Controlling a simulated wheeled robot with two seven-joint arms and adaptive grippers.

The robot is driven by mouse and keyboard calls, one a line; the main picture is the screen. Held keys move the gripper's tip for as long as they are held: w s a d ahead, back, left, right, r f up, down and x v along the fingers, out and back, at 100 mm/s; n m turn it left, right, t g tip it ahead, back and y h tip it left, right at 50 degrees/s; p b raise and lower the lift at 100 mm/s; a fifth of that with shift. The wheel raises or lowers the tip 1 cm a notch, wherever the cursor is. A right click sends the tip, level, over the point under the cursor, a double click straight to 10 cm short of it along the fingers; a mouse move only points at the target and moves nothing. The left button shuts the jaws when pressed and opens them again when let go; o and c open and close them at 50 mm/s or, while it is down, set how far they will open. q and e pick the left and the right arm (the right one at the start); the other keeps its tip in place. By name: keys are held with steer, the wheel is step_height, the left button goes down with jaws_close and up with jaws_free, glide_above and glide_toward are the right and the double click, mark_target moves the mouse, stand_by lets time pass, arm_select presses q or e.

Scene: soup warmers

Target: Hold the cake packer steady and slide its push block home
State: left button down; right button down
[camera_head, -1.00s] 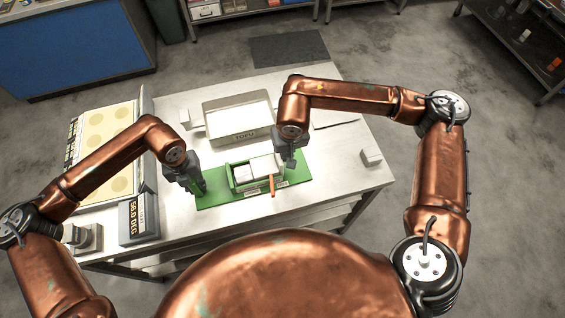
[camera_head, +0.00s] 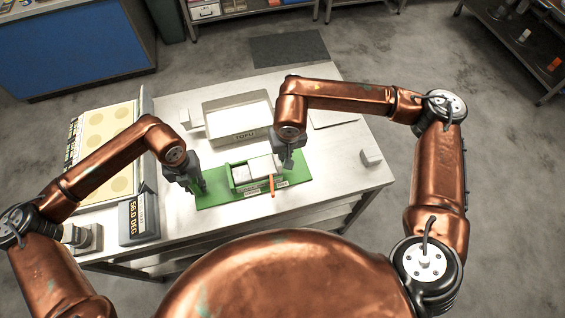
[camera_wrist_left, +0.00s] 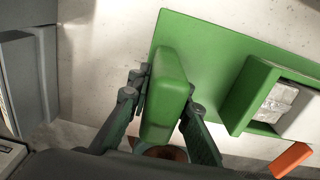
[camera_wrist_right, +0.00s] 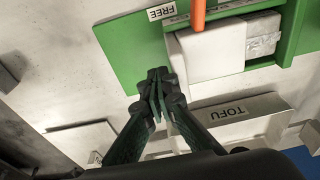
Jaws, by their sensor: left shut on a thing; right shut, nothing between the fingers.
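The green cake packer (camera_head: 222,200) lies on the table. My left gripper (camera_head: 200,188) is shut on the green upright grip (camera_wrist_left: 172,75) at its left end. The white push block (camera_head: 260,166) sits in the packer's channel; it also shows in the right wrist view (camera_wrist_right: 215,52). A pale wrapped cake (camera_wrist_right: 263,35) lies left of the block in the head view, close against it. My right gripper (camera_wrist_right: 157,78) is shut and empty at the block's right end; contact is hard to tell. An orange lever (camera_head: 272,185) sticks out at the front, near a "FREE" label (camera_wrist_right: 161,12).
A box marked TOFU (camera_head: 245,138) stands just behind the packer. A scale with a display (camera_head: 139,218) and a tray of round shapes (camera_head: 105,125) are at the left. A small white block (camera_head: 372,157) is at the right. The table right of the packer is mostly clear.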

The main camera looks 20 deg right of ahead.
arm_select(q)
steer(key=shift+s+a+f, duration=0.1)
steer(key=shift+s+f, duration=0.05)
steer(key=shift+f, duration=0.1)
arm_select(e)
steer(key=shift+d, duration=0.45)
stand_by(0.3)
steer(key=shift+r, duration=2.45)
steer(key=d+r, duration=0.2)
steer(key=r, duration=0.1)
steer(key=d+r, duration=0.1)
steer(key=r, duration=0.1)
arm_select(q)
steer(key=c, duration=1.9)
jaws_free()
steer(key=shift+w+r, duration=0.1)
steer(key=shift+w, duration=0.1)
steer(key=shift+o, duration=1.1)
steer(key=shift+r, duration=0.1)
arm_select(e)
steer(key=shift+w, duration=0.1)
